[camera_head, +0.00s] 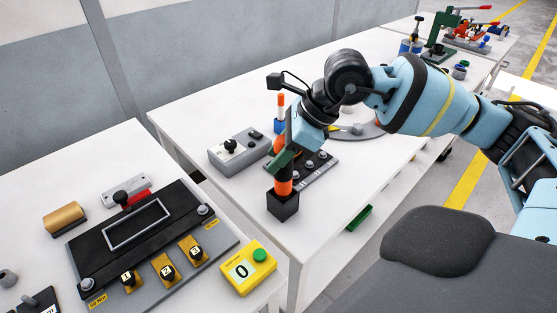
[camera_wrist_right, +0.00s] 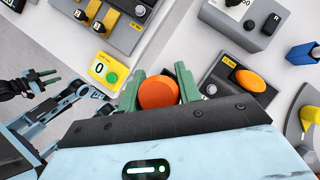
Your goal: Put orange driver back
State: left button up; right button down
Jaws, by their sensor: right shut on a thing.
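The orange driver (camera_head: 284,187) is upright between the green fingers of my right gripper (camera_head: 283,161), which is shut on it. Its lower end meets a black square block (camera_head: 283,205) near the front of the white table; how deep it sits is hidden. In the right wrist view the driver's round orange top (camera_wrist_right: 158,94) shows between the fingertips (camera_wrist_right: 160,90). My left gripper (camera_wrist_right: 45,82) shows small at the left of that view, its green fingers apart with nothing visible between them.
A second orange round part (camera_wrist_right: 250,80) sits by a black plate with knobs (camera_head: 315,170). A grey control box (camera_head: 238,150) stands left of my right gripper. A yellow counter box showing 0 (camera_head: 247,267) is on the nearer table. The tabletop in front of the block is clear.

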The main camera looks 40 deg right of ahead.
jog(key=shift+f, duration=0.95)
jog(key=shift+f, duration=0.15)
jog(key=c, duration=1)
grip_release()
jog(key=shift+o, duration=0.2)
jog(key=v, duration=1.2)
